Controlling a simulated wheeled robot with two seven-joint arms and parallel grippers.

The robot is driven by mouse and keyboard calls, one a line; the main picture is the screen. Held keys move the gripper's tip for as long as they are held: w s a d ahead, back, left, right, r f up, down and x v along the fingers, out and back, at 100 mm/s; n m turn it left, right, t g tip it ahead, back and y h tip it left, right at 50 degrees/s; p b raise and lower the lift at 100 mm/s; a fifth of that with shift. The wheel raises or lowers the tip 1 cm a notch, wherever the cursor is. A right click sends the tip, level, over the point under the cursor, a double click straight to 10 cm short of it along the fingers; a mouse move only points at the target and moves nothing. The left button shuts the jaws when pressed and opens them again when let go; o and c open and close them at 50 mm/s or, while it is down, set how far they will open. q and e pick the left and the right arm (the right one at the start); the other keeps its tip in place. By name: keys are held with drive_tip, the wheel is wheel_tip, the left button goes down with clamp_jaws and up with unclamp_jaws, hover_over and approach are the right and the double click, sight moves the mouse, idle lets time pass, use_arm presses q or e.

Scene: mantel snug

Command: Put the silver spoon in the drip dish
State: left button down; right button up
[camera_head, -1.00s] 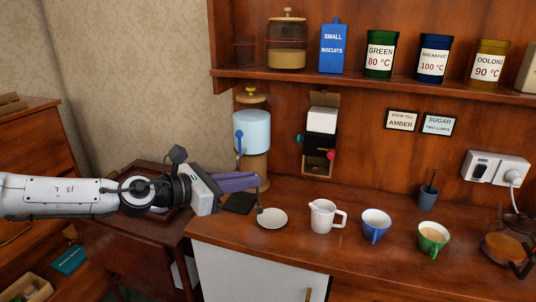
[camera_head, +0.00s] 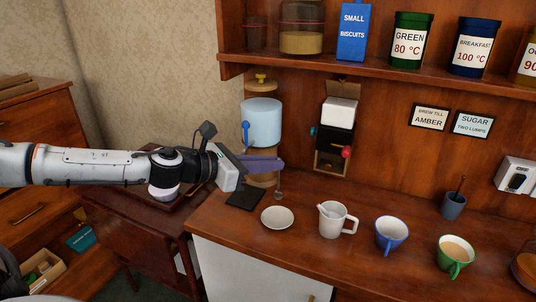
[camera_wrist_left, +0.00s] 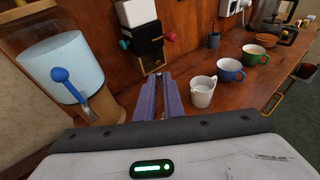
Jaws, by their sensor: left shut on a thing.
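My left gripper (camera_head: 281,164), with purple fingers, is shut on the silver spoon (camera_head: 279,188). The spoon hangs downward from the fingertips, bowl end low, just behind the dish in the head view. The drip dish (camera_head: 277,218), a small round white plate, lies on the counter and looks empty. The spoon is apart from it. In the left wrist view the gripper's fingers (camera_wrist_left: 161,78) show close together, and I cannot make out the spoon or the dish. My right gripper is not in view.
A dark square mat (camera_head: 244,198) lies left of the dish, below a blue-tanked dispenser (camera_head: 261,124). A white jug (camera_head: 334,221), a blue cup (camera_head: 391,235) and a green cup (camera_head: 455,254) stand to the right. A small dispenser box (camera_head: 337,130) hangs on the back panel.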

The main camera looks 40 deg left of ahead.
use_arm(q)
wheel_tip(320, 180, down, 7)
drive_tip(key=b, duration=0.3)
idle(0.4)
drive_tip(key=c, duration=1.8)
unclamp_jaws()
